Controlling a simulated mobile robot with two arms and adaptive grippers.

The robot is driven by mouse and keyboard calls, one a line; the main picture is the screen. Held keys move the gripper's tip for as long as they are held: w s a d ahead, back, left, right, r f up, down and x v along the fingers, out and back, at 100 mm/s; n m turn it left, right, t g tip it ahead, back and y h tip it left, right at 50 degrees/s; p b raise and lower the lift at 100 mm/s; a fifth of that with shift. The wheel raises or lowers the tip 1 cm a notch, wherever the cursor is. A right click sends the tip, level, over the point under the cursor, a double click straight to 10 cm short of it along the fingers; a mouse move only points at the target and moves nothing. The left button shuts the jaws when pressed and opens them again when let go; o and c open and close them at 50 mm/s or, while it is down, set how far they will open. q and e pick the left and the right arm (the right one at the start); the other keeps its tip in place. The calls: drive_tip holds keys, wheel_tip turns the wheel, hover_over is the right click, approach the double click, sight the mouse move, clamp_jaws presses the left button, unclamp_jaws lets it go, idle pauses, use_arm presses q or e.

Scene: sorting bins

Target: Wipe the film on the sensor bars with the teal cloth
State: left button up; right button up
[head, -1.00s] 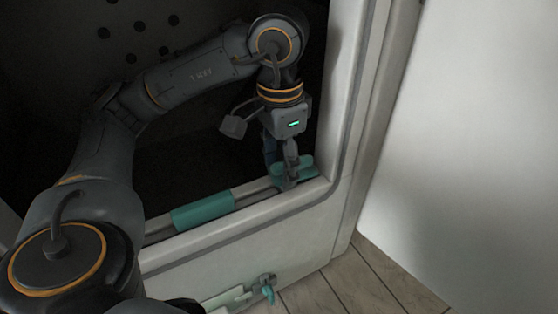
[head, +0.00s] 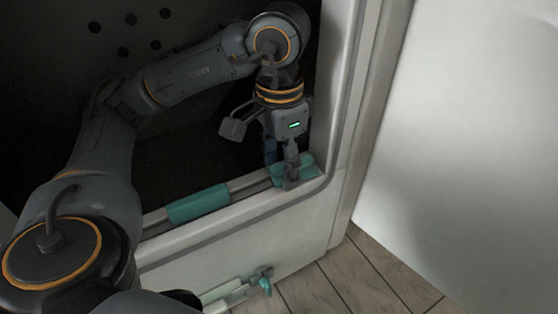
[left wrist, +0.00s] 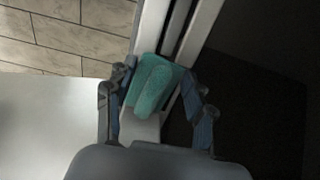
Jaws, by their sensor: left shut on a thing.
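My left gripper (head: 287,172) points down at the right end of the opening's lower sill. It is shut on the teal cloth (head: 307,165), which lies against the sill near the corner. In the left wrist view the cloth (left wrist: 152,88) sits between the two fingers of my left gripper (left wrist: 157,108), over a pale edge. A grey sensor bar (head: 250,184) runs along the sill, left of the cloth. It also shows as a dark strip in the left wrist view (left wrist: 180,25). I cannot make out any film. My right gripper is not in view.
A teal sleeve (head: 198,204) sits around the bar further left. The pale frame (head: 335,150) rises close to the right of my gripper. A teal-ended fitting (head: 265,284) sticks out low on the outer face. A white panel (head: 470,150) stands at the right. The wood floor (head: 340,275) is clear.

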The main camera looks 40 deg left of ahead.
use_arm(q)
drive_tip(key=shift+w+a, duration=0.2)
drive_tip(key=shift+a, duration=0.35)
drive_tip(key=shift+w+a, duration=0.2)
drive_tip(key=shift+a, duration=0.3)
drive_tip(key=shift+r, duration=0.1)
drive_tip(key=shift+w+a, duration=0.1)
drive_tip(key=shift+a, duration=0.05)
drive_tip(key=shift+w+a+r, duration=0.1)
drive_tip(key=shift+a+r, duration=0.1)
drive_tip(key=shift+a, duration=0.05)
drive_tip(key=shift+c, duration=0.4)
drive_tip(key=shift+d, duration=0.1)
drive_tip(key=shift+s+d+p, duration=0.35)
drive_tip(key=shift+d+p, duration=0.05)
drive_tip(key=shift+d, duration=0.3)
drive_tip(key=shift+s+d+f, duration=0.1)
drive_tip(key=shift+d+f, duration=0.05)
drive_tip(key=shift+d, duration=0.05)
drive_tip(key=shift+d, duration=0.15)
